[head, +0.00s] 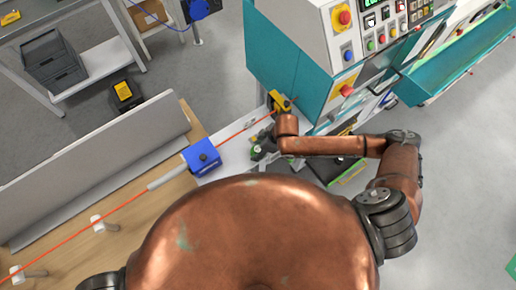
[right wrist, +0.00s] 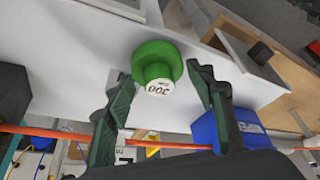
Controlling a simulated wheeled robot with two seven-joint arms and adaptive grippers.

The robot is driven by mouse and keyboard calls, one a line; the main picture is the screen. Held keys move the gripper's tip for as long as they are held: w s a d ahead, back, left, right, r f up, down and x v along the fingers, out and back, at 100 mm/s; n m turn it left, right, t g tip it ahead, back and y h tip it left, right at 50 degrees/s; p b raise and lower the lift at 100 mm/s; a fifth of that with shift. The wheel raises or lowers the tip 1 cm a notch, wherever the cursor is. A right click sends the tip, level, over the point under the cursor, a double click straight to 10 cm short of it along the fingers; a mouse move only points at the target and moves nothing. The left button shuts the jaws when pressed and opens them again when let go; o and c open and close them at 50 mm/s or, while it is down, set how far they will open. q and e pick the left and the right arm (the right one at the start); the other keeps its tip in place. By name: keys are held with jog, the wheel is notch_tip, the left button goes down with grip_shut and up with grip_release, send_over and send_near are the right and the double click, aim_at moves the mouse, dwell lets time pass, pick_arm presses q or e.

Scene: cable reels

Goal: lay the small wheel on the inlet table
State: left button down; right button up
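The small wheel is a green disc with a white hub marked 300 (right wrist: 157,68). In the right wrist view it sits against a white surface (right wrist: 75,60), which seems to be the inlet table top. My right gripper (right wrist: 158,78) is open, with one dark green finger on each side of the wheel and small gaps visible; contact cannot be told. In the head view my right gripper (head: 264,152) is low over the white part of the table, partly hidden by its own arm. My left gripper is not in view.
An orange cable runs through a blue block (head: 202,158) and a yellow guide (head: 280,102). The blue block is close to my right finger. A teal machine (head: 285,65) with a control panel stands behind. A long grey panel (head: 100,165) borders the wooden table at left.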

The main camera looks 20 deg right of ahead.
jog(key=shift+o, duration=1.4)
jog(key=b+v, duration=0.1)
jog(key=v, duration=1.1)
jog(key=shift+r, duration=0.1)
